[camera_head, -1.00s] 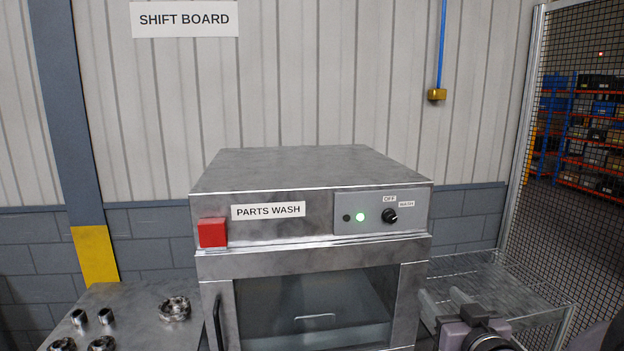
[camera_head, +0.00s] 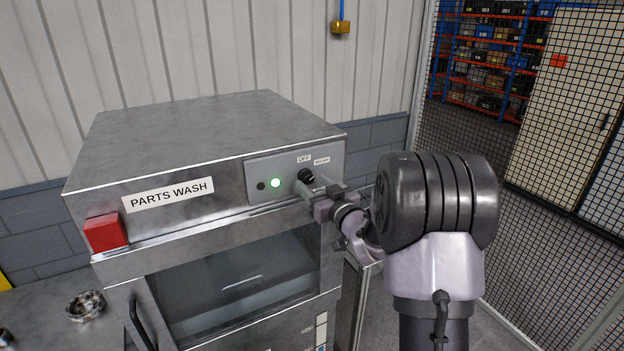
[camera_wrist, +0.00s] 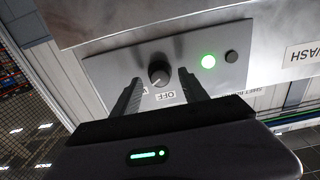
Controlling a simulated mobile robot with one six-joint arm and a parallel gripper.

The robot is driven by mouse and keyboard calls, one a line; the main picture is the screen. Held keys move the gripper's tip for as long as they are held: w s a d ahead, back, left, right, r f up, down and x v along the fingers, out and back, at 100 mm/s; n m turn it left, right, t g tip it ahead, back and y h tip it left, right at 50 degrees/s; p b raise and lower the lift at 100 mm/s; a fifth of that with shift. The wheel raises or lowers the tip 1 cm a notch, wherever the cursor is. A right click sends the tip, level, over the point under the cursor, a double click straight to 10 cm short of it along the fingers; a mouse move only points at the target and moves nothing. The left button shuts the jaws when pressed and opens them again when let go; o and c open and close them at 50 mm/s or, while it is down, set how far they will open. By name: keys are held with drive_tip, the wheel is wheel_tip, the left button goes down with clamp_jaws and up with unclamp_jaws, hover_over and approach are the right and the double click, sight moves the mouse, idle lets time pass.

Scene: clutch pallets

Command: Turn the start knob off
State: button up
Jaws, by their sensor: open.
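The start knob (camera_head: 306,176) is a black round knob on the grey control panel (camera_head: 262,170) of the parts washer (camera_head: 205,150). Small OFF (camera_head: 304,159) and WASH (camera_head: 322,160) labels sit above it. A green light (camera_head: 275,183) glows to its left. My gripper (camera_head: 312,190) is at the panel, just in front of the knob. In the wrist view the open fingers (camera_wrist: 158,92) reach toward the panel, one on each side of the knob (camera_wrist: 159,74). I cannot tell whether they touch it. The knob's pointer is hard to read.
The glass door (camera_head: 235,285) with a dark handle is below the panel. Metal parts (camera_head: 86,306) lie on a bench at the left. A mesh fence (camera_head: 540,170) stands at the right.

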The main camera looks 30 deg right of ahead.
drive_tip(key=shift+w, duration=0.7)
clamp_jaws()
